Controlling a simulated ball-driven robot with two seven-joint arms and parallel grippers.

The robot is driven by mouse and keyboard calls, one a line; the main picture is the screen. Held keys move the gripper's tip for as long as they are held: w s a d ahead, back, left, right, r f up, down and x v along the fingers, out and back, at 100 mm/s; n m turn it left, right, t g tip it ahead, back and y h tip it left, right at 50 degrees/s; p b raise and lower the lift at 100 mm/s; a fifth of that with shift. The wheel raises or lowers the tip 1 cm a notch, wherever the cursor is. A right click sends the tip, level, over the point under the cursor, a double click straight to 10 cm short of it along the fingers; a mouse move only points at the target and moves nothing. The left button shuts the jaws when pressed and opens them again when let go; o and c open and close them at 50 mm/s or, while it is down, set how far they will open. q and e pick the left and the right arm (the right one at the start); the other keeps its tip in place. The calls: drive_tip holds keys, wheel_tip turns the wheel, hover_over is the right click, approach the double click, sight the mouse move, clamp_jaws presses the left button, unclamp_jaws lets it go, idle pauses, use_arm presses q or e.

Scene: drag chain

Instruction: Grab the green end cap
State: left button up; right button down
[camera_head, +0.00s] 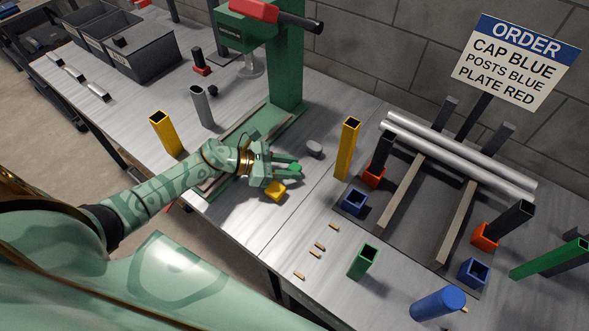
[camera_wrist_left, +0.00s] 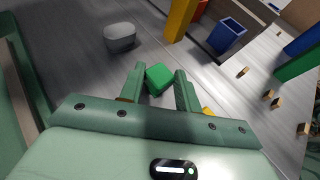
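The green end cap (camera_wrist_left: 158,77) is a small bright green block on the grey metal table. In the left wrist view it lies between the fingertips of my left gripper (camera_wrist_left: 160,86), with narrow gaps on either side. The fingers are open around it. In the head view my left gripper (camera_head: 283,168) is low over the table, and its fingers largely hide the cap. My right gripper is not in view.
A yellow cap (camera_head: 276,192) lies close beside the left gripper and a grey cap (camera_head: 314,149) lies just beyond it. A yellow post (camera_head: 347,150) stands to the right. The green press (camera_head: 286,75) rises behind. Several small brass pins (camera_head: 315,254) lie in front.

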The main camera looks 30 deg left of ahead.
use_arm(q)
drive_tip(key=shift+c, duration=0.9)
